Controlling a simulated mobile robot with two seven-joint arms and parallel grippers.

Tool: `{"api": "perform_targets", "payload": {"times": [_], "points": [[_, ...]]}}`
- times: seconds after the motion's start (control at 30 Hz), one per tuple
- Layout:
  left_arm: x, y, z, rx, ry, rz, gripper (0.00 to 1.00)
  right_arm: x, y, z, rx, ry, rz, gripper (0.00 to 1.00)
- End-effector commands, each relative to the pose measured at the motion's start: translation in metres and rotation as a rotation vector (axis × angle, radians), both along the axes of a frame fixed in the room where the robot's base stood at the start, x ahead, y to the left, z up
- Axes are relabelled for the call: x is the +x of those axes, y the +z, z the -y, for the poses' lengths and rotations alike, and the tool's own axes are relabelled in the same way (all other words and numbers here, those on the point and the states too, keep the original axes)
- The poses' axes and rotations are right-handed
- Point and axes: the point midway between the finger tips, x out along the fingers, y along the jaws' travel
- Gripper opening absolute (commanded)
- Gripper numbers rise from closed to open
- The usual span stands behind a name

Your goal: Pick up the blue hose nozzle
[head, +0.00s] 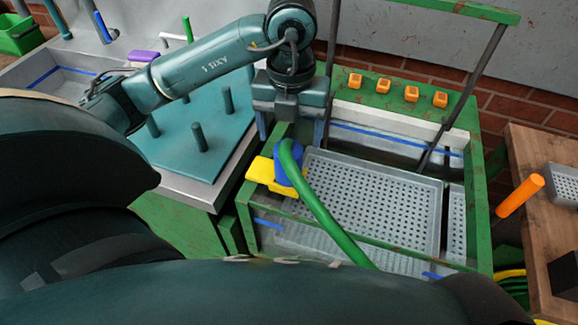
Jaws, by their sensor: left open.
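The blue hose nozzle (287,164) sits at a yellow holder (262,172) on the left edge of the green-framed sink. A green hose (325,217) runs from it toward the lower right. My left gripper (291,135) points down just above the nozzle, with its fingers spread apart and nothing clearly between them. I cannot tell whether a finger touches the nozzle. The nozzle's lower part is hidden by the hose and holder. My right gripper is out of view.
A perforated grey tray (385,208) lies in the sink to the right. A teal pegboard (185,160) with upright pegs stands to the left. Slanted grey posts (470,85) hold a green bar. Several orange blocks (383,85) sit on the back ledge. A wooden table (545,235) stands at right.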

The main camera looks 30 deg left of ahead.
Motion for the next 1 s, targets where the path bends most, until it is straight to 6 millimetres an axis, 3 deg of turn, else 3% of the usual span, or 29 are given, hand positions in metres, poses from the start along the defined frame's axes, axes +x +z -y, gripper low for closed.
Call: {"api": "perform_targets", "payload": {"times": [0.1,0.37,0.63,0.93,1.0], "points": [[-0.001,-0.019,0.000,-0.002,-0.001,-0.004,0.76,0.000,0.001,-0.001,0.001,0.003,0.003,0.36],[-0.002,-0.038,-0.001,-0.002,-0.002,-0.004,0.76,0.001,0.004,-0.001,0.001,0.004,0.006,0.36],[-0.004,-0.076,-0.002,-0.002,-0.002,-0.003,0.76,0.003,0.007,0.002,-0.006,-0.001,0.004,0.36],[-0.003,-0.081,-0.002,-0.003,-0.003,0.000,0.76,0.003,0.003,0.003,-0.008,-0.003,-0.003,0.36],[-0.003,-0.081,-0.002,-0.003,-0.003,0.000,0.70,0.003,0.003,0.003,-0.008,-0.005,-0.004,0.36]]}}
